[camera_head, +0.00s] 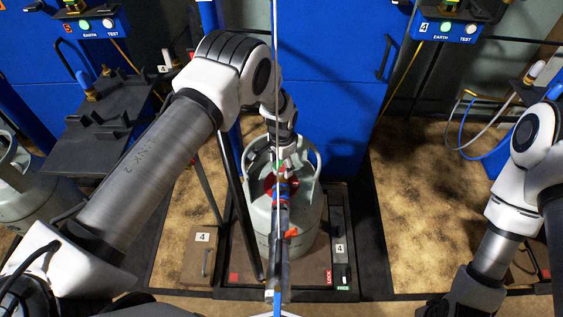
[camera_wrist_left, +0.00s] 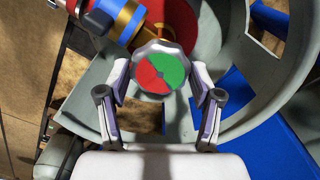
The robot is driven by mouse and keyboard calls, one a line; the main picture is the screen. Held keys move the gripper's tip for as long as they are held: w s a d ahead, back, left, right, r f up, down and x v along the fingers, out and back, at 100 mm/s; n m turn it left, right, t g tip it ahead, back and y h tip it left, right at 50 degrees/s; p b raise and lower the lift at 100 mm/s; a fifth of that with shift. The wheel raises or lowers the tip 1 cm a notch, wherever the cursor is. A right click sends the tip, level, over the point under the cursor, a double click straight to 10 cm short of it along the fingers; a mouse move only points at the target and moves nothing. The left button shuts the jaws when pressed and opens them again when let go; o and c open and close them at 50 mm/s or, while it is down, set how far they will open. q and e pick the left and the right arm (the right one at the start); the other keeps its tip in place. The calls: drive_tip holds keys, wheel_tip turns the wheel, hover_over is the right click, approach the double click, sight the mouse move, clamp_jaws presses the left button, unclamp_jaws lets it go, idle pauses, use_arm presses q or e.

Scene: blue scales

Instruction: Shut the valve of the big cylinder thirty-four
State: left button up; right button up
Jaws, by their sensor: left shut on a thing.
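The big grey cylinder (camera_head: 262,222) stands upright in the middle of the head view, with a collar around its top. Its number does not show. My left gripper (camera_head: 289,158) reaches down into the collar from above. In the left wrist view, the round valve knob (camera_wrist_left: 160,68) has a grey scalloped rim and a red and green face. My left gripper (camera_wrist_left: 160,76) is shut on the valve knob, one finger on each side. A brass, blue and red filling fitting (camera_head: 282,192) is beside the knob; it also shows in the left wrist view (camera_wrist_left: 121,16). My right gripper is out of view.
The cylinder stands on a dark scale platform (camera_head: 244,283) with LOCK and FREE marks at its right. A hose or rod runs vertically in front of it. Another grey cylinder (camera_head: 30,205) stands at far left. A box marked 4 (camera_head: 202,258) is left of the platform. Blue cabinets (camera_head: 330,110) stand behind.

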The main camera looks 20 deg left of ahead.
sight(282, 166)
use_arm(q)
drive_tip(key=m+p, duration=0.1)
drive_tip(key=m, duration=0.5)
drive_tip(key=m+p, duration=0.1)
drive_tip(key=m, duration=0.5)
drive_tip(key=shift+m, duration=0.4)
idle(0.3)
drive_tip(key=o, duration=1.1)
drive_tip(key=shift+o, duration=0.2)
wheel_tip(282, 166, up, 12)
